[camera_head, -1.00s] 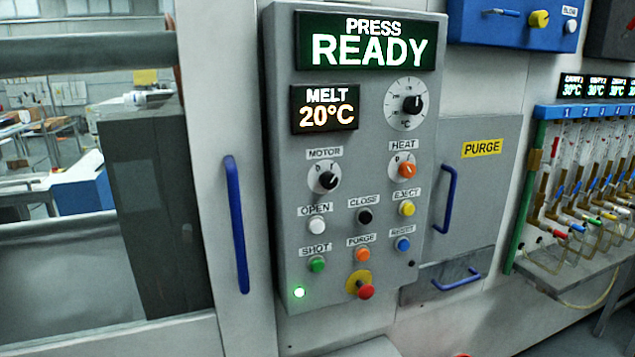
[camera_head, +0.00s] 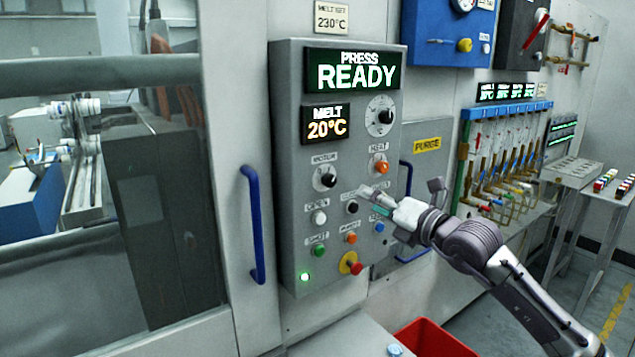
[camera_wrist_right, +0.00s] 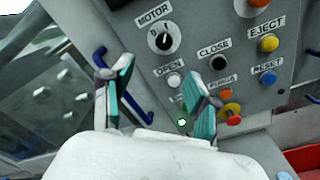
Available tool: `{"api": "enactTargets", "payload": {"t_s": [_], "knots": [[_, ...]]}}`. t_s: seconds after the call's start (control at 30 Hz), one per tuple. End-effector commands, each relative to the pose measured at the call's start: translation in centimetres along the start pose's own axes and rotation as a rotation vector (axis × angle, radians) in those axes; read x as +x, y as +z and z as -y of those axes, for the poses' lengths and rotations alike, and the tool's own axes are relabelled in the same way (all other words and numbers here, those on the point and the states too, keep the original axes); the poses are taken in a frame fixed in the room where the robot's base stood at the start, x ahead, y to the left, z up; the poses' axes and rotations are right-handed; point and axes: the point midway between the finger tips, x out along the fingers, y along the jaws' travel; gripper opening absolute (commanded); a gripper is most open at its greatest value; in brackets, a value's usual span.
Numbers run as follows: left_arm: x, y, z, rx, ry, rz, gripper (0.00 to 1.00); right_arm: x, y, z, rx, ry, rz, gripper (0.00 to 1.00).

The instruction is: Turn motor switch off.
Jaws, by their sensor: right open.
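The motor switch (camera_head: 325,179) is a black rotary knob on a white dial under the MOTOR label, on the grey control panel (camera_head: 290,130). Its white pointer leans toward the upper right; in the wrist view the switch (camera_wrist_right: 163,41) shows beyond my fingers. My right gripper (camera_head: 374,202) is open and empty in front of the panel, below and right of the switch and apart from it. It hides part of the button area. In the wrist view its two teal-padded fingers (camera_wrist_right: 160,75) stand wide apart. My left gripper is out of view.
The orange heat switch (camera_head: 381,166) and several push buttons sit close around the motor switch. A red emergency button (camera_head: 356,269) is lower down. The display reads PRESS READY. Blue handles (camera_head: 254,225) stand beside the panel. A red bin (camera_head: 430,340) is below.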

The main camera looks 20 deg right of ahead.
Motion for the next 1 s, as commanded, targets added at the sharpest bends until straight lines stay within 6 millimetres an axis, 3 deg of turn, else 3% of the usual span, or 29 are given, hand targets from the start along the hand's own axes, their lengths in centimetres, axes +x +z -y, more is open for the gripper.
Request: {"api": "enactTargets", "payload": {"t_s": [0.17, 0.37, 0.7, 1.0], "knots": [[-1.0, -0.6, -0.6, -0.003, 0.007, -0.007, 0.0, 1.6, 0.5, -0.4, -0.008, -0.001, 0.004, 0.6], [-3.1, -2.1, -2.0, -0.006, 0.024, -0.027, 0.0, 5.7, 0.7, -0.6, -0.01, -0.001, 0.004, 0.6], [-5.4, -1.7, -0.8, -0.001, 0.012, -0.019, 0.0, 12.0, 0.4, -0.4, -0.01, -0.001, 0.003, 0.6], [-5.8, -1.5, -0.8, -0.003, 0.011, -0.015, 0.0, 13.7, 0.2, -0.1, -0.01, -0.001, 0.004, 0.6]]}}
